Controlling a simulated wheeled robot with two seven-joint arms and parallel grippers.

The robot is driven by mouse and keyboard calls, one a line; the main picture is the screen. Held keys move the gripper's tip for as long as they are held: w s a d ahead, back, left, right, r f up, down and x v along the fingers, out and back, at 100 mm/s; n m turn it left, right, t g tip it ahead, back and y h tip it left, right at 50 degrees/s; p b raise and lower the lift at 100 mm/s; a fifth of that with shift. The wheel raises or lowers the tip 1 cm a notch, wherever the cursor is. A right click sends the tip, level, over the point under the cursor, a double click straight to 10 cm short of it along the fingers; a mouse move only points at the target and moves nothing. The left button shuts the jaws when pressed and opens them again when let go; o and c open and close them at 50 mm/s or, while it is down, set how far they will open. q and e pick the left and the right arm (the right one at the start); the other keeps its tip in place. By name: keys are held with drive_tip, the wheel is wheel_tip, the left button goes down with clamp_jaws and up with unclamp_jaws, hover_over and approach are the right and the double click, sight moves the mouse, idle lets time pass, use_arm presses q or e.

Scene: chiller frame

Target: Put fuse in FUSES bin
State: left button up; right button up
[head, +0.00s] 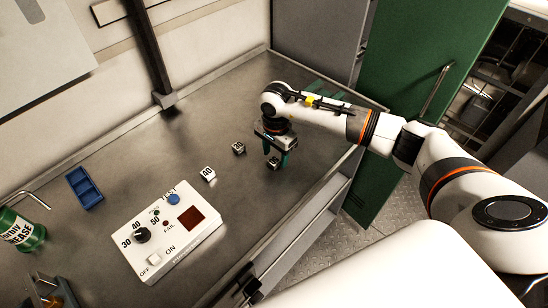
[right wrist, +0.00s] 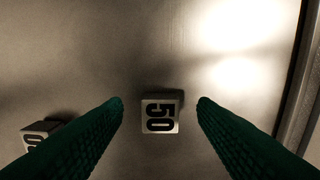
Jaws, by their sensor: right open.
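A small pale block marked 50 (right wrist: 160,114), which looks like a fuse, lies on the bench between the fingertips of my right gripper (right wrist: 160,101). In the head view the same block (head: 273,163) sits just below and beside the green fingers of my right gripper (head: 278,157). The gripper is open, with a gap on both sides of the block. Two similar blocks lie to the left, one dark-sided (head: 239,148) and one white (head: 208,173). I see no bin with a readable FUSES label. My left gripper is not clearly visible.
A white tester box (head: 168,230) with a dial and buttons stands at the front. A blue divided tray (head: 85,188) and a green grease can (head: 20,232) are at the left. The bench's right edge is near my right gripper. The bench behind the blocks is clear.

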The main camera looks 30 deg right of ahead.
sight(275, 159)
drive_tip(key=shift+f, duration=0.55)
drive_tip(key=c, duration=1.1)
wheel_tip(275, 159, up, 10)
drive_tip(key=b, duration=0.3)
clamp_jaws()
drive_tip(key=s+a+n, duration=0.3)
drive_tip(key=s+n, duration=0.4)
drive_tip(key=s+a+n, duration=0.3)
drive_tip(key=s+n, duration=0.4)
drive_tip(key=shift+s+a+r, duration=0.35)
drive_tip(key=shift+r, duration=0.05)
